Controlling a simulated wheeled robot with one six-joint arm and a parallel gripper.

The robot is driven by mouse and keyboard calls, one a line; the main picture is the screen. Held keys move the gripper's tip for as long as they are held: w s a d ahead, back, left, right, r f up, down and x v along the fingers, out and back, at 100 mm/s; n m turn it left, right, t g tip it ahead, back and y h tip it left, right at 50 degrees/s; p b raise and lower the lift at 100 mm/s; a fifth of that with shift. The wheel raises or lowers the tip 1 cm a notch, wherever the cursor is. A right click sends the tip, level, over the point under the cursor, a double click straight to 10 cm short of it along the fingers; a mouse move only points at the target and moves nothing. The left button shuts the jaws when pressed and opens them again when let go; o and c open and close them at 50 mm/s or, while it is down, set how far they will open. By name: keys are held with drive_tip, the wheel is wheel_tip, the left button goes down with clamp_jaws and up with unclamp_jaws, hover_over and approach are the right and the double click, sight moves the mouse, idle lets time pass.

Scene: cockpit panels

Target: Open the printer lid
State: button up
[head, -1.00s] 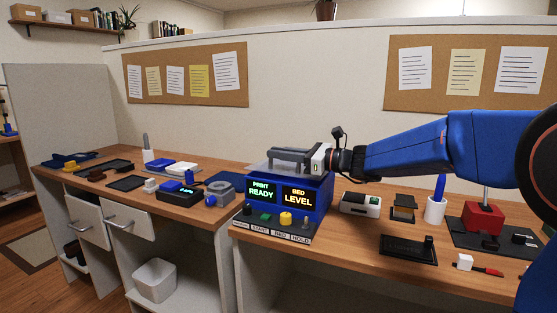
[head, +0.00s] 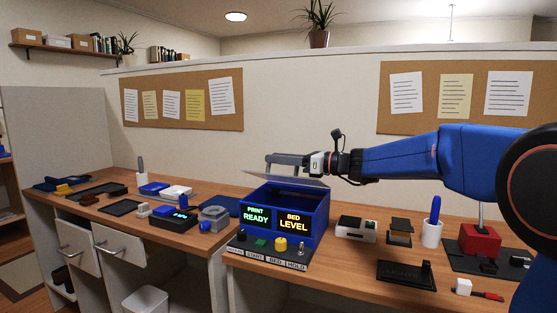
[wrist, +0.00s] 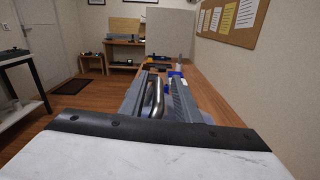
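The printer is a blue box (head: 313,232) on the bench, with lit PRINT READY and BED LEVEL screens on its front. Its grey lid (head: 305,180) is raised and tilted at the back, and the top of the box shows open under it. My gripper (head: 278,160) is at the lid, reaching in from the right. In the wrist view, my gripper (wrist: 157,98) has its two grey fingers on either side of a curved metal handle (wrist: 155,100) and appears shut on it. The wrist mount hides the rest of the lid there.
A control strip (head: 268,251) with a yellow knob and a switch lies in front of the printer. A white and black device (head: 356,229), a cup (head: 432,234) and a red block (head: 479,239) stand to the right. A grey and blue device (head: 214,218) stands to the left.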

drive_tip(key=v, duration=1.7)
drive_tip(key=shift+d, duration=0.15)
drive_tip(key=shift+s, duration=0.1)
